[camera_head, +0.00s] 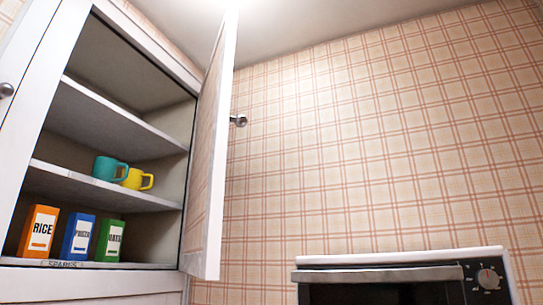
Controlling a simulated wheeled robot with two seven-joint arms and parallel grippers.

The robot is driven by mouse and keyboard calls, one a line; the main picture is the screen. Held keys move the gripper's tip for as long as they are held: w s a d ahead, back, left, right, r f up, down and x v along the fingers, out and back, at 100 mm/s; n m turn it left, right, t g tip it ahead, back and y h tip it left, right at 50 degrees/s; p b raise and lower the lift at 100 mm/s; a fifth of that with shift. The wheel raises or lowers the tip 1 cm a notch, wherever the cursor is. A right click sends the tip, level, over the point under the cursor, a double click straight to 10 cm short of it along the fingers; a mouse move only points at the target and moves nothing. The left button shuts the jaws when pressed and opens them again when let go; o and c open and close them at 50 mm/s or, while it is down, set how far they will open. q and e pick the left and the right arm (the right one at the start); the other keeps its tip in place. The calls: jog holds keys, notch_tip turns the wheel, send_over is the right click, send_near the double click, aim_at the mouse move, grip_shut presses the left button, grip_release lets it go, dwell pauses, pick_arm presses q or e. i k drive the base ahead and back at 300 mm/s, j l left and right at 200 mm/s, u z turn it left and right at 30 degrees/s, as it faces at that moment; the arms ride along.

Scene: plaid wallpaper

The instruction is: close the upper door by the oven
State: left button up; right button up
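The upper cabinet door (213,150) stands wide open, swung out toward me on its right-hand side, seen nearly edge-on. Its round metal knob (239,120) sticks out on the right of the door. The open cabinet (80,294) is at the left of the view, with its shelves exposed. The oven (400,274) is at the bottom right, with only its top part in view. Neither of my grippers shows in the head view.
A teal mug (107,168) and a yellow mug (138,180) stand on the middle shelf. Rice (38,231), blue (78,237) and green (109,241) boxes stand on the bottom shelf. Another door with a knob (6,90) is at far left. Plaid wall lies right of the open door.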

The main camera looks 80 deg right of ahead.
aim_at(200, 253)
jog(key=k+l+z, duration=0.1)
jog(key=l+z, duration=0.15)
jog(key=z, duration=0.15)
jog(key=k+l+z, duration=0.1)
jog(key=l+z, duration=0.85)
jog(key=z, duration=0.2)
jog(key=l, duration=0.25)
